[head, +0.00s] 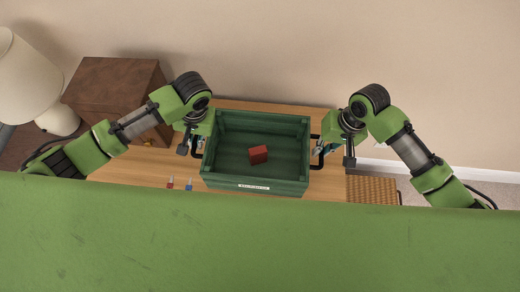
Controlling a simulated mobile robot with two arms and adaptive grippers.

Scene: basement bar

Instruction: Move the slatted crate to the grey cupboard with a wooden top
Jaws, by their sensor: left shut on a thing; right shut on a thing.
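The slatted crate (255,183) is green, with a dark handle at each end and a pale label on its near side. A small red block (258,154) lies inside it. The crate is over a wooden top (130,171); I cannot tell whether it rests on it or is held just above. My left gripper (197,146) is shut on the crate's left handle. My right gripper (319,150) is shut on its right handle. The fingertips are partly hidden by the wrists. The body below the wooden top is hidden, so I cannot tell whether it is the grey cupboard.
A dark brown wooden box (112,85) and a white lamp (27,85) stand at the left. Small red and blue items (179,185) lie left of the crate. A woven basket (371,189) is at the right. The wall (290,50) is close behind.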

